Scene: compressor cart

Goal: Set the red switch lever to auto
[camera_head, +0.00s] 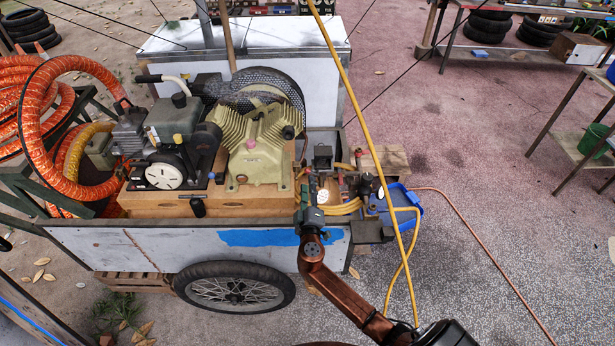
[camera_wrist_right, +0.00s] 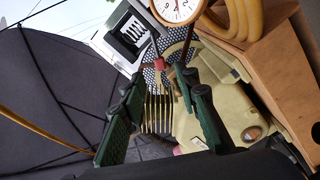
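My right gripper (camera_head: 312,190) reaches up to the fittings at the right end of the compressor cart. In the right wrist view its two dark green fingers (camera_wrist_right: 163,82) stand apart with nothing held between them. A small red piece (camera_wrist_right: 158,65) shows beyond the gap between the fingertips; I cannot tell whether it is the switch lever, or its setting. A dark box with a pale face (camera_wrist_right: 130,36) is just left of it. A dark box (camera_head: 322,156) also stands behind the gripper in the head view. My left gripper is not in view.
A white gauge (camera_wrist_right: 177,9) and tan hose (camera_wrist_right: 240,18) lie near the fingers. The olive compressor (camera_head: 255,155) stands left of the gripper on the cart (camera_head: 150,245). A yellow hose (camera_head: 350,85) crosses close to my right arm. Paved ground right of the cart is open.

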